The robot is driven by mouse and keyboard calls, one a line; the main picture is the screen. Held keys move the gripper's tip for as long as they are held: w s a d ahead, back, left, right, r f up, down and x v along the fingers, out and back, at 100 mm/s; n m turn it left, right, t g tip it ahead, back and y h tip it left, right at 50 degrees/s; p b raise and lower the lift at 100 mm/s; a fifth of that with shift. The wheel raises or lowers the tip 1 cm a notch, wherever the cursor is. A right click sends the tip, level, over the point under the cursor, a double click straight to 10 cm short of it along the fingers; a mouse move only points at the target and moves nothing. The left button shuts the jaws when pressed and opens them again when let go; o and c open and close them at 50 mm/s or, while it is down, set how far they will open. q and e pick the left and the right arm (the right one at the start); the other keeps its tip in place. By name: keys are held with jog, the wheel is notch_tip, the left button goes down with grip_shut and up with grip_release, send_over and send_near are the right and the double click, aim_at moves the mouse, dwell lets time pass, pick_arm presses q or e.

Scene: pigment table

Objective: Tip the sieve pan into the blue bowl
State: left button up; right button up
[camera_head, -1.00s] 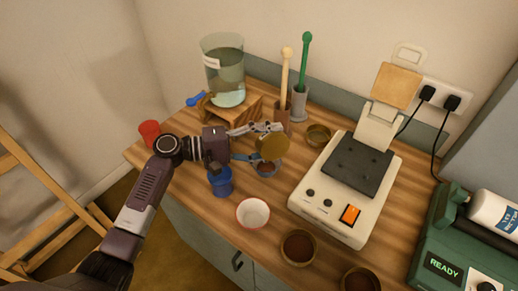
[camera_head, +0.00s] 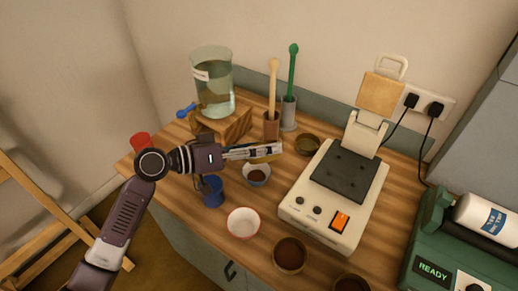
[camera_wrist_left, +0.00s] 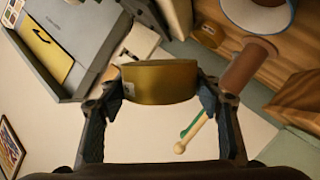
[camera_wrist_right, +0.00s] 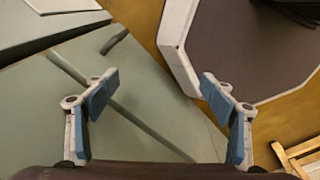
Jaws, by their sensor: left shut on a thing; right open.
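My left gripper (camera_head: 265,151) is shut on the brass sieve pan (camera_head: 262,158). The pan shows edge-on just below the fingers, above the back of the blue bowl. In the left wrist view the pan (camera_wrist_left: 160,84) sits between both fingertips. The blue bowl (camera_head: 257,182) stands on the wooden table with dark brown material inside; the pan and gripper are close over its far side. The pan's inside is hidden. My right gripper (camera_wrist_right: 160,95) is open and empty in the right wrist view, outside the head view.
A blue mug (camera_head: 212,197) and a red-rimmed white bowl (camera_head: 243,224) stand in front. A brass pan of brown material (camera_head: 290,254) is front right, another brass pan (camera_head: 307,144) behind. A white hotplate-like device (camera_head: 318,212) stands right. A water jar (camera_head: 212,85) stands back left.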

pick_arm(q)
jog(key=m+b, duration=0.1)
jog(key=b, duration=0.1)
jog(key=f+m+t+b, duration=0.1)
jog(key=m+b, duration=0.1)
jog(key=shift+y, duration=0.3)
jog(key=m+t+b, duration=0.1)
jog(key=m+b, duration=0.2)
jog(key=shift+s+d, duration=0.1)
jog(key=shift+s, duration=0.05)
dwell(0.5)
